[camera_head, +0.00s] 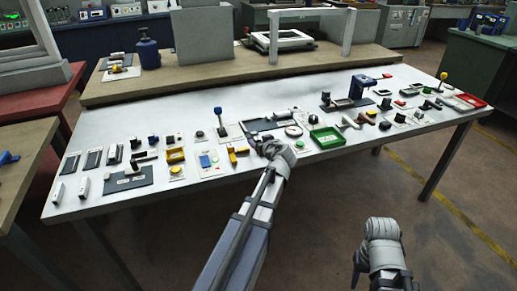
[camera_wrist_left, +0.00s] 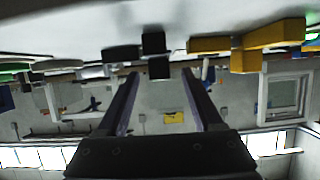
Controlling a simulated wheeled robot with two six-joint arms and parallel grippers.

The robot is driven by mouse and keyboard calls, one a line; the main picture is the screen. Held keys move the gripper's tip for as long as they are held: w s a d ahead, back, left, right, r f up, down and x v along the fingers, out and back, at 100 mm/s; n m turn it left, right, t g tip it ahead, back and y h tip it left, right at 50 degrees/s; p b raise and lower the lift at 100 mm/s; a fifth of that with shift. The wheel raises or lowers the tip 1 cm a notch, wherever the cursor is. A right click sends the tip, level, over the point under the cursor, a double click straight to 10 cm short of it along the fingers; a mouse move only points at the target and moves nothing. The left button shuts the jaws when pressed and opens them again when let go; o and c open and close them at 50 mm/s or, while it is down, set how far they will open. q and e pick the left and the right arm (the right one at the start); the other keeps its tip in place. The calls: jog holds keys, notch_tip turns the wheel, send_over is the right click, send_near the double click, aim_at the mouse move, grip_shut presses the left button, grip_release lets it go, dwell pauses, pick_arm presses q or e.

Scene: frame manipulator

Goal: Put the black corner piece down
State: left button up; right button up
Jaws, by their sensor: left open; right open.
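My left gripper (camera_head: 266,147) reaches over the front edge of the white table near its middle. In the left wrist view, where the table appears at the top, its two fingers (camera_wrist_left: 161,76) are apart. A small black block (camera_wrist_left: 158,68), possibly the corner piece, shows just past the fingertips, with another black part (camera_wrist_left: 154,43) above it in the picture. I see no finger closed on either. The gripper hides this spot in the head view. My right gripper (camera_head: 382,228) is open, in front of the table and away from its parts.
The white table (camera_head: 200,110) holds many small parts. Yellow pieces (camera_head: 238,152) lie left of my left gripper, a dark tray (camera_head: 262,125) behind it and a green tray (camera_head: 327,138) to its right. A metal frame stand (camera_head: 347,32) is at the back.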

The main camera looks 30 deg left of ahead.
pick_arm(q)
jog(key=shift+x, duration=1.15)
jog(key=shift+d, duration=0.1)
grip_shut()
